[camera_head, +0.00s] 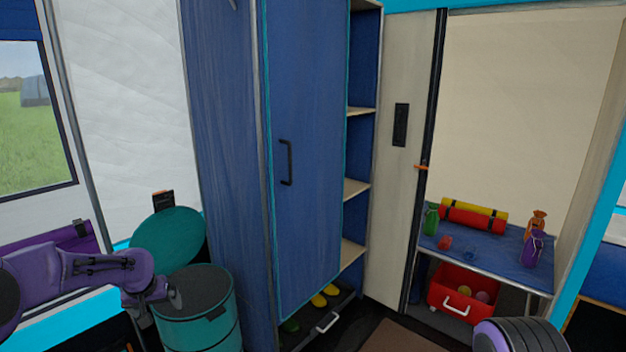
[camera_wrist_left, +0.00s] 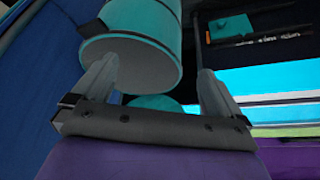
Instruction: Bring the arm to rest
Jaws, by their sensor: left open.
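My left arm, in purple and grey, comes in from the left in the head view. Its left gripper (camera_head: 168,295) is beside the round teal bin (camera_head: 195,313) with a dark grey top. In the left wrist view the left gripper (camera_wrist_left: 158,90) has its two grey fingers spread apart with nothing held between them. The teal bin (camera_wrist_left: 150,50) shows behind and above the fingers there; I cannot tell whether they touch it. My right gripper is not in view.
A tall blue cabinet (camera_head: 305,160) stands right of the bin, with open shelves and a low open drawer (camera_head: 325,320). A teal round lid (camera_head: 165,240) stands behind the bin. A blue table (camera_head: 490,255) with bottles and rolls is at right, above a red crate (camera_head: 455,310).

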